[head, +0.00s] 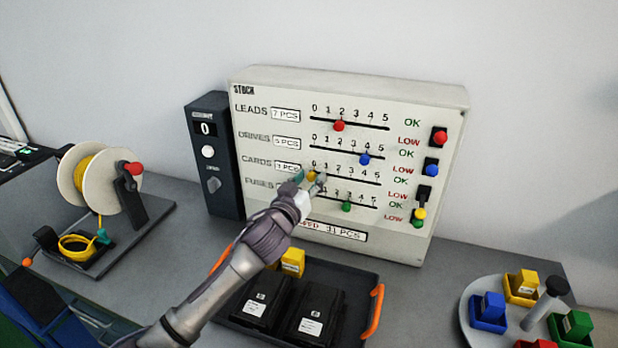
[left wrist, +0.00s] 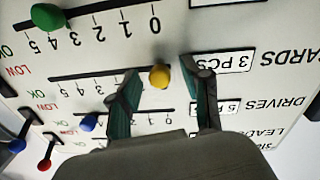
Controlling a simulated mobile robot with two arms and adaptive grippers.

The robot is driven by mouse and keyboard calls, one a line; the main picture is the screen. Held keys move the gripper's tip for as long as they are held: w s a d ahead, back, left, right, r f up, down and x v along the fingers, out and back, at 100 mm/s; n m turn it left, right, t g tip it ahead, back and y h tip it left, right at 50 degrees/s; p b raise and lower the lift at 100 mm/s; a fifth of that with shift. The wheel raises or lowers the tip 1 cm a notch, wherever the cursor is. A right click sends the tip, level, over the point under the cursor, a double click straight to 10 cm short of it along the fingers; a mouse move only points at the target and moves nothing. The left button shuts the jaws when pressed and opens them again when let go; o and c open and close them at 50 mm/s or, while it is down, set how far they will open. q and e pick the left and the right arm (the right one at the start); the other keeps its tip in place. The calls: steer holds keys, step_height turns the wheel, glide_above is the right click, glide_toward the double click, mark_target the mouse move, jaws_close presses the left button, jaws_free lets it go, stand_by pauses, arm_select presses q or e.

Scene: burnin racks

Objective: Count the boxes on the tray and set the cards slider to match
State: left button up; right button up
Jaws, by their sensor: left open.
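The cards slider's yellow knob (head: 312,176) sits at the 0 end of its track on the stock board (head: 262,90). My left gripper (head: 306,180) is at the board, open, with a finger on each side of the knob. In the left wrist view, the yellow knob (left wrist: 160,76) shows between the spread fingertips (left wrist: 160,80), with gaps on both sides. The tray (head: 362,285) is black with orange handles. Two black boxes (head: 262,298) (head: 318,315) with white labels show on it, plus a small yellow item (head: 293,262). My left arm hides part of the tray. My right gripper is out of view.
The red leads knob (head: 339,126), blue drives knob (head: 364,160) and green fuses knob (head: 346,206) sit on neighbouring tracks. A dark counter unit (head: 212,150) and a spool (head: 92,180) stand left. A round plate (head: 468,312) with coloured bins is at right.

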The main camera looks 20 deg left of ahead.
mark_target(339, 176)
arm_select(q)
steer(key=shift+c, duration=0.5)
steer(key=c, duration=0.8)
jaws_close()
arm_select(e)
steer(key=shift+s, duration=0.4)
arm_select(q)
steer(key=shift+d, duration=0.1)
steer(key=d+b, duration=0.1)
steer(key=d, duration=0.5)
steer(key=shift+s, duration=0.15)
steer(key=shift+a, duration=0.1)
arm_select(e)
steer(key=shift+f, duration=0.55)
